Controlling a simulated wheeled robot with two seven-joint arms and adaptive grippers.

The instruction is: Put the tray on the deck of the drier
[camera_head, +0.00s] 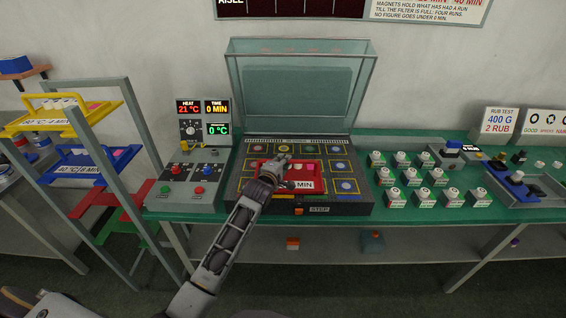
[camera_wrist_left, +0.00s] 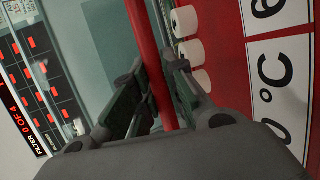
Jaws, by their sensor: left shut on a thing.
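The red tray (camera_head: 320,174) is over the middle of the deck of the drier (camera_head: 239,188), a dark box with coloured rings and a raised clear lid (camera_head: 300,90). I cannot tell whether the tray touches the deck. My left gripper (camera_head: 277,168) is shut on the tray's red bar, and my arm hides part of the tray and deck. In the left wrist view the fingers (camera_wrist_left: 153,92) close around the red bar (camera_wrist_left: 148,35). The tray's white label (camera_wrist_left: 275,70) and white round pieces (camera_wrist_left: 190,50) show beside it. My right gripper is not in view.
A control box (camera_head: 184,180) with dials and displays stands left of the drier. Several small white-topped pots (camera_head: 411,177) stand to its right. A rack with a yellow tray (camera_head: 90,118) and a blue tray (camera_head: 75,165) is at the left.

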